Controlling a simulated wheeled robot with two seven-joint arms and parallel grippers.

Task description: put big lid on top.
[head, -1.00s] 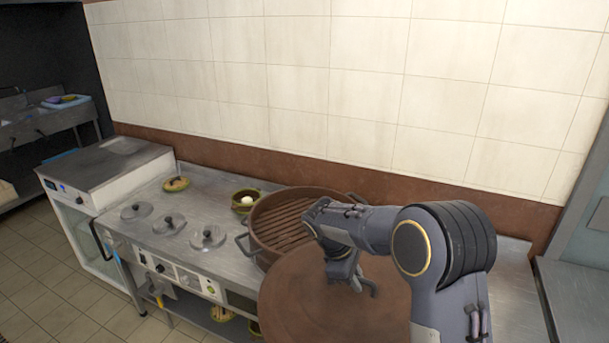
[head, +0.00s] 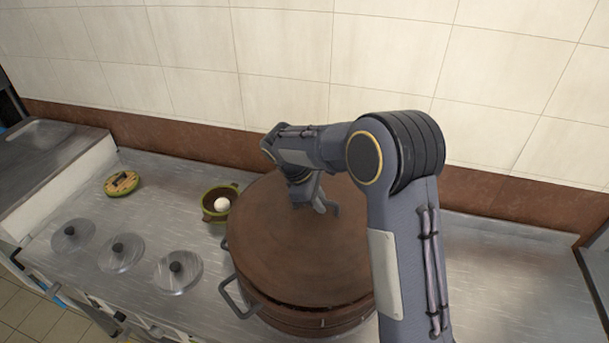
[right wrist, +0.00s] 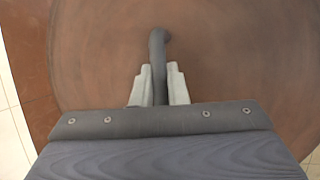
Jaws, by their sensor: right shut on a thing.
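The big lid (head: 285,250) is a wide, round brown disc. In the head view it lies over the mouth of the large brown pot (head: 305,322), whose side and left handle show below it. A narrow dark gap shows at the front between lid and pot rim, so I cannot tell whether the lid is fully seated. My right gripper (head: 315,203) is above the lid's middle, shut on its dark handle. In the right wrist view both fingers (right wrist: 159,85) flank the handle (right wrist: 158,50), with the lid's brown surface (right wrist: 235,55) behind. My left gripper is out of view.
Three small metal lids (head: 121,253) lie on the steel counter (head: 160,215) at left. A small green pot (head: 219,203) with a white round thing inside stands beside the big pot. A tiled wall (head: 290,60) stands behind.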

